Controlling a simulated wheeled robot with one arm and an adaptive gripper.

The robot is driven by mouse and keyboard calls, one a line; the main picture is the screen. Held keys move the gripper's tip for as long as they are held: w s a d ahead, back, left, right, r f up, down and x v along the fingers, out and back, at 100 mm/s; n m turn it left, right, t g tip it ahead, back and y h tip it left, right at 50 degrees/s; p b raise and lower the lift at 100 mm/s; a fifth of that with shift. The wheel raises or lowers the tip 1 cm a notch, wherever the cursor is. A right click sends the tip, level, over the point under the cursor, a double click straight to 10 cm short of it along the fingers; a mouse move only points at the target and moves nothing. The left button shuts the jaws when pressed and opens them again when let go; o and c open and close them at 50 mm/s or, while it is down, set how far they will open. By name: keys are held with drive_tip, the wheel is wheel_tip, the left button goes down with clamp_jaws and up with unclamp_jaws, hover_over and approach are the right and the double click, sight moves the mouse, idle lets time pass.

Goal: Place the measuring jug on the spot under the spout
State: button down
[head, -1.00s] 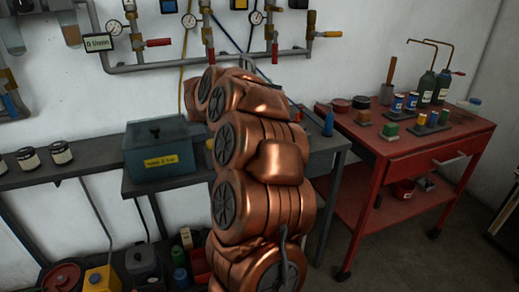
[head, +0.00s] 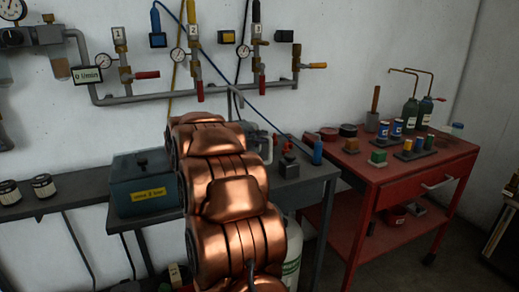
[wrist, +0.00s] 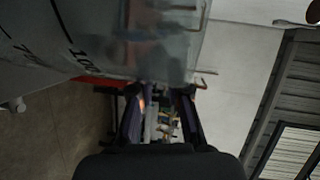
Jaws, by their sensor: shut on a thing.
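The measuring jug (wrist: 110,40) is clear, with dark graduation marks, and fills the upper left of the wrist view, very close to the camera. My gripper (wrist: 160,100) is shut on it. In the head view a clear, greyish part of what looks like the jug (head: 263,143) shows just past my copper arm, above the grey bench. My gripper is hidden behind the arm there. A thin grey spout (head: 236,100) comes down from the wall pipe above that place. The spot under it is hidden by my arm, and I cannot tell whether the jug touches the bench.
A blue-green box (head: 148,185) stands on the bench left of my arm. A small dark block (head: 288,167) and a blue bottle (head: 317,150) stand to the right. A red cart (head: 395,175) with bottles and blocks is further right. Valves and gauges line the wall.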

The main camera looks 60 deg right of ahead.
wheel_tip(320, 180, down, 4)
drive_tip(key=shift+r, duration=0.25)
drive_tip(key=c, duration=1.1)
unclamp_jaws()
drive_tip(key=shift+c, duration=0.2)
drive_tip(key=v, duration=1.2)
drive_tip(key=shift+r+b, duration=0.15)
drive_tip(key=shift+b, duration=0.3)
